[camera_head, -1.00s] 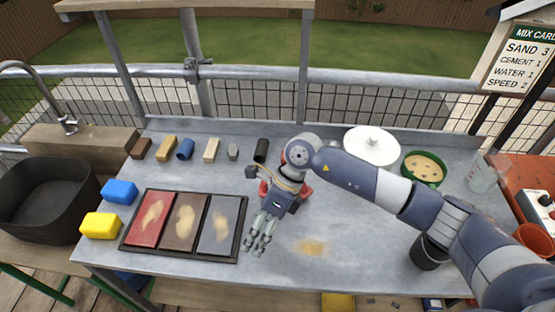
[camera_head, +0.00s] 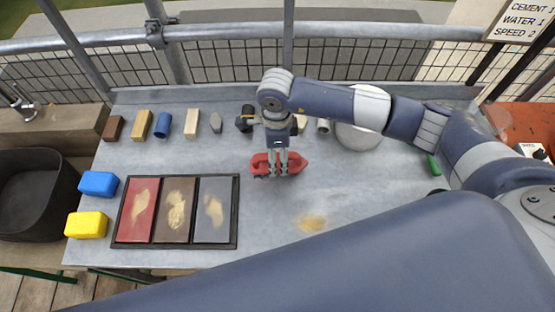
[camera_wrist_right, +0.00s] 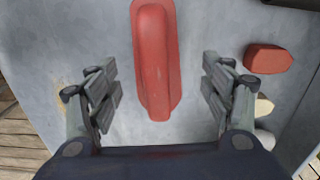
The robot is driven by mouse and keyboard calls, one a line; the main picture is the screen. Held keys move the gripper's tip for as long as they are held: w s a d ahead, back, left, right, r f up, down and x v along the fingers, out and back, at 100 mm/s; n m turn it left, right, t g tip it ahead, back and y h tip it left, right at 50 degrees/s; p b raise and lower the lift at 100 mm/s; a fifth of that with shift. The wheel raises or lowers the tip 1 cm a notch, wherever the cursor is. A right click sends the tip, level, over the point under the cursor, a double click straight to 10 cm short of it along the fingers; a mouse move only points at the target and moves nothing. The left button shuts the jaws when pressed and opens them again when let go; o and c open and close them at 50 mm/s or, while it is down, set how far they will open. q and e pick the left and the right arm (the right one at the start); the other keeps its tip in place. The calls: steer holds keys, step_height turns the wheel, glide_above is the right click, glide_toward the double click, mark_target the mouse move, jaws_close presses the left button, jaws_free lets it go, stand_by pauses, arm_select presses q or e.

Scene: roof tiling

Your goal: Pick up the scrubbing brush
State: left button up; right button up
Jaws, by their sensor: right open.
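The red scrubbing brush (camera_head: 260,165) lies on the grey bench near its middle, with its long side running left to right in the head view. In the right wrist view the brush (camera_wrist_right: 157,60) is a long red body with a raised ridge, reaching in between my fingers. My right gripper (camera_head: 278,172) points down over the brush, with fingers open on either side of it. In the wrist view the open right gripper (camera_wrist_right: 160,85) shows a gap between each finger and the brush. The brush's middle is partly hidden by the fingers in the head view. My left gripper is not in view.
A black-framed tray (camera_head: 120,240) with three coloured panels lies to the left. Blue (camera_head: 98,184) and yellow (camera_head: 86,225) sponges lie beyond it. Several small blocks line the back. A sandy patch (camera_head: 309,223) marks the bench in front. Another red block (camera_wrist_right: 268,58) shows in the wrist view.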

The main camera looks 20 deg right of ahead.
mark_target(278, 164)
steer(key=f, duration=0.1)
steer(key=f+p, duration=0.1)
steer(key=f, duration=0.1)
steer(key=shift+s+f+p, duration=0.25)
steer(key=shift+f+p, duration=0.05)
steer(key=shift+p, duration=0.05)
steer(key=shift+f, duration=0.55)
steer(key=c, duration=0.3)
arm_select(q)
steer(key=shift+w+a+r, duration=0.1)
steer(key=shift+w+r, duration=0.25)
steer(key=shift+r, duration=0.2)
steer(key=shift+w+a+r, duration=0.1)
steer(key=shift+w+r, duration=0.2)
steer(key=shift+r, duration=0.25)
arm_select(e)
steer(key=c, duration=0.9)
